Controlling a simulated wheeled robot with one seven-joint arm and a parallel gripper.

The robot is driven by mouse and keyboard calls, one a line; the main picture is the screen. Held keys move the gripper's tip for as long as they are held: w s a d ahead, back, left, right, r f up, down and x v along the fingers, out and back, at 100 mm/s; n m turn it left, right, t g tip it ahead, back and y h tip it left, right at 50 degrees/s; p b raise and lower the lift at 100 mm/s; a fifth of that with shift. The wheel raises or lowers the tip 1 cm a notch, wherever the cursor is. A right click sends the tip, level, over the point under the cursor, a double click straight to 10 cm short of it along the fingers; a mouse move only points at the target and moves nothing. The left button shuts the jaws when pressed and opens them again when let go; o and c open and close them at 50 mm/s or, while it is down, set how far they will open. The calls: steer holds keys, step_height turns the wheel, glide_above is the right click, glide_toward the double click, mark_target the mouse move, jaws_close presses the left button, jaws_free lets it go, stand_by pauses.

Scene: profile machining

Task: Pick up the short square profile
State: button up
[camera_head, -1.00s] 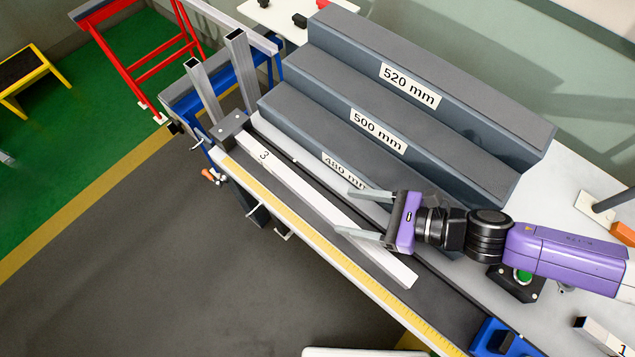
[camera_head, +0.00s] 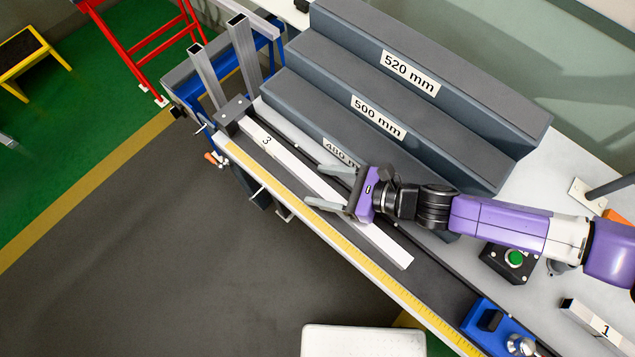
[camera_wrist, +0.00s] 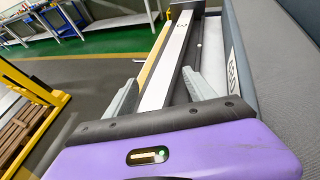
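A white square profile marked 3 (camera_head: 287,158) lies lengthwise along the dark fixture at the bench's front edge; it also shows in the wrist view (camera_wrist: 171,60). My gripper (camera_head: 318,187) is open and empty over the middle of this profile. In the wrist view my gripper (camera_wrist: 158,80) has one finger on each side of the profile, with gaps between. I cannot tell how far above it the fingertips are. Another light profile, marked 1 (camera_head: 597,327), lies at the lower right. Two grey square profiles (camera_head: 207,78) stand upright at the far left end.
A grey stepped block (camera_head: 440,125) labelled 520, 500 and 480 mm stands close behind my gripper. A yellow ruler (camera_head: 340,238) runs along the front edge. A blue clamp (camera_head: 487,320) and a green button box (camera_head: 513,260) are at the right.

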jaws_close()
steer(key=shift+d, duration=0.1)
